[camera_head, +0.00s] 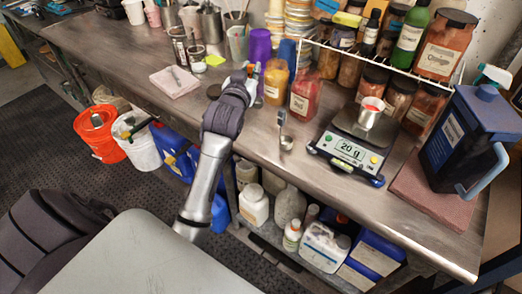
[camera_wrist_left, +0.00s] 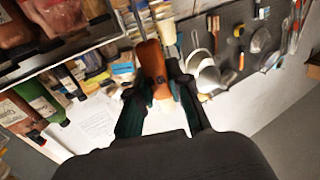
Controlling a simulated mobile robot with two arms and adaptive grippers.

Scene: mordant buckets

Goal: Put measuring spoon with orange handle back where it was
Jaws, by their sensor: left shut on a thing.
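My left gripper (camera_head: 252,75) is over the back half of the workbench, next to an amber bottle. In the left wrist view its two dark fingers (camera_wrist_left: 160,88) are shut on the orange handle (camera_wrist_left: 152,62) of the measuring spoon. The handle points away between the fingers; the spoon's bowl cannot be made out. In the head view the held spoon is mostly hidden by the gripper. A pegboard (camera_wrist_left: 228,35) with hanging spoons and other tools shows in the wrist view, right of the fingers. My right gripper is not in view.
Amber (camera_head: 276,82) and red (camera_head: 304,92) bottles, a purple cup (camera_head: 260,44) and a wire rack (camera_head: 385,62) of jars crowd the back. The left bench is freer.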

